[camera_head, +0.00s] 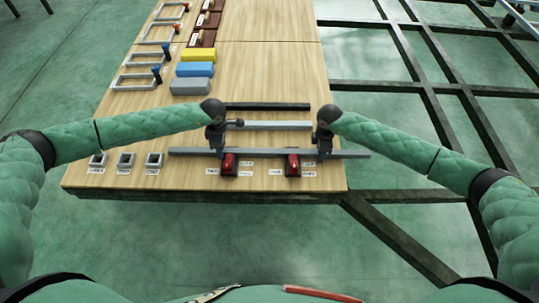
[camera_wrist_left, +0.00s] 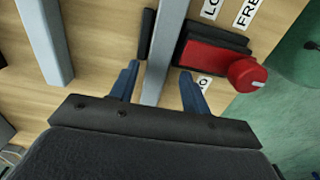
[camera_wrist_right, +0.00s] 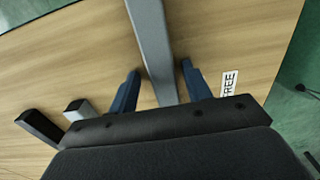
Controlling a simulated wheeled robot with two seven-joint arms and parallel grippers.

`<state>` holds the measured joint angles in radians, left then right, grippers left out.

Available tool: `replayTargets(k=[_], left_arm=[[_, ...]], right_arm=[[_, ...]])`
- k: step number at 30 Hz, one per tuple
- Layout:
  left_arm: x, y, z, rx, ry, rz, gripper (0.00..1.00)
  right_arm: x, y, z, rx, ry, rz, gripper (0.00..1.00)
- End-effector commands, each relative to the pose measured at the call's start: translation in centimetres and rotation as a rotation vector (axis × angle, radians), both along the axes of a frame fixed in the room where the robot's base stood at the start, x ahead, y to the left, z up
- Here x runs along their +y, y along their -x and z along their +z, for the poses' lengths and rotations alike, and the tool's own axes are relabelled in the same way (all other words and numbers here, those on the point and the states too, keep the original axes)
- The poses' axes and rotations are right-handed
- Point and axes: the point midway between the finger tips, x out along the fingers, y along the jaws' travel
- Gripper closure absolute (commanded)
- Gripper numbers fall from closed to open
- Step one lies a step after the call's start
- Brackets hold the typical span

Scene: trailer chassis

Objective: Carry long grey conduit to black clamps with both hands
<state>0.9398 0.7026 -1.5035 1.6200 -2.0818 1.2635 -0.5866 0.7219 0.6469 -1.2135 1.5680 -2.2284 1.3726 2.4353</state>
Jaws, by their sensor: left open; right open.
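The long grey conduit (camera_head: 262,153) lies level across the front of the table, along two black clamps with red handles, the left clamp (camera_head: 229,165) and the right clamp (camera_head: 293,166). In the left wrist view the conduit (camera_wrist_left: 167,40) passes between a small black block and the left clamp's red part (camera_wrist_left: 215,60); I cannot tell how deep it sits. My left gripper (camera_head: 217,151) is open, its fingers on either side of the conduit. My right gripper (camera_head: 324,152) is open around the conduit (camera_wrist_right: 153,45) near its right end. The fingertips' contact is unclear.
A shorter light grey bar (camera_head: 278,125) and a black bar (camera_head: 268,106) lie behind the conduit. Grey, blue and yellow blocks (camera_head: 195,69) and several framed holders stand at the back left. Small square sockets (camera_head: 126,160) sit at front left. A dark metal frame (camera_head: 432,100) runs right of the table.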

Motion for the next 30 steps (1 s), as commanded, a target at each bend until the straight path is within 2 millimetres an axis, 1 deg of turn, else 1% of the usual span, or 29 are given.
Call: replayTargets(k=[1,3,9,12,17,20,23,30], left_arm=[[0.0,-0.3,1.2,-0.007,0.001,0.000,0.53],[0.0,-0.5,2.4,-0.012,0.002,0.001,0.53],[0.1,-0.8,5.1,-0.020,0.003,0.002,0.53],[0.0,-0.9,6.0,-0.023,0.004,0.002,0.53],[0.0,-0.9,6.6,-0.024,0.003,0.004,0.53],[0.0,-0.9,6.7,-0.025,0.004,0.004,0.53],[0.0,-0.9,6.8,-0.025,0.004,0.004,0.53],[0.0,-1.0,6.8,-0.025,0.004,0.004,0.53]], right_arm=[[0.0,0.2,-0.3,0.004,0.002,0.000,0.53],[0.0,0.3,-0.3,0.004,0.002,0.000,0.53],[0.0,0.3,-0.2,0.005,0.002,0.001,0.53],[0.0,0.3,-0.2,0.005,0.002,0.001,0.53],[0.0,0.3,0.1,0.005,0.001,0.001,0.53],[0.0,0.2,0.9,0.004,0.001,0.000,0.53],[0.0,0.2,2.4,0.002,0.000,0.000,0.53],[0.0,0.1,7.0,0.001,0.001,0.000,0.53]])
